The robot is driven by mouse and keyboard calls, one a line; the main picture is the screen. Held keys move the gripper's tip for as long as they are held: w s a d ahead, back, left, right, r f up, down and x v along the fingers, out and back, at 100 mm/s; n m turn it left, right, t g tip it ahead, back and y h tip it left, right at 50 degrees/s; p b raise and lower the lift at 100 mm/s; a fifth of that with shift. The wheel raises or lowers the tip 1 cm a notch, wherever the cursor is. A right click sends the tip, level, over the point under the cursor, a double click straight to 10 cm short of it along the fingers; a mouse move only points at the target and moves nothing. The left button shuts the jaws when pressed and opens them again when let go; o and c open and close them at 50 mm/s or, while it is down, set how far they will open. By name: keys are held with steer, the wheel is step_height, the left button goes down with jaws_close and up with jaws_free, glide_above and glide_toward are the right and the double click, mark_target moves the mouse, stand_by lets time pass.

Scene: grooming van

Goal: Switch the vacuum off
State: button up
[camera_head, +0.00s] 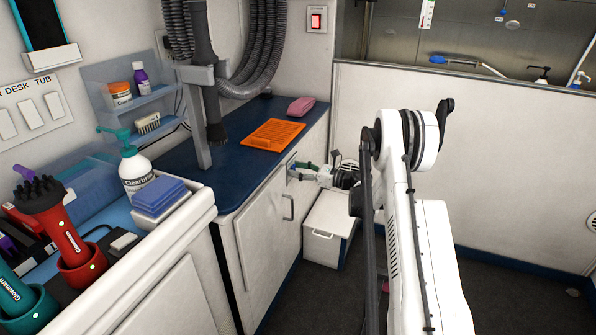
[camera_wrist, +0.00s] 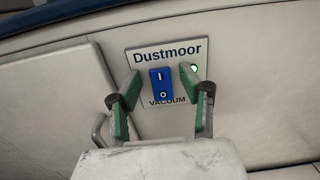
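The vacuum switch plate (camera_wrist: 140,60) reads "Dustmoor" and "VACUUM" in the wrist view and sits on a pale panel. Its blue rocker switch (camera_wrist: 160,83) has "I" at the top and "O" at the bottom. Which half is pressed in, I cannot tell. A small green light (camera_wrist: 195,68) glows at the plate's right side. My gripper (camera_wrist: 160,76) is open and empty, its green-padded fingers on either side of the switch. Whether they touch the plate is unclear. In the head view my gripper (camera_head: 306,166) is at the cabinet front, where it largely hides the plate.
The cabinet door (camera_head: 265,225) with a handle is beside my gripper, and a white box (camera_head: 325,230) stands on the floor below. The blue counter (camera_head: 225,165) above holds an orange mat (camera_head: 273,134) and a pink cloth (camera_head: 300,107). A red switch (camera_head: 316,20) is on the back wall.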

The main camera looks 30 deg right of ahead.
steer(key=shift+c, duration=0.5)
jaws_close()
steer(key=shift+s+d+f+t+y+b, duration=0.1)
steer(key=shift+f+t+y+b, duration=0.1)
steer(key=shift+t+y+b, duration=0.5)
steer(key=shift+f+t+y+b, duration=0.2)
steer(key=shift+t+y+b, duration=0.3)
steer(key=shift+t+b, duration=0.25)
steer(key=shift+o, duration=0.5)
jaws_free()
steer(key=v, duration=1.2)
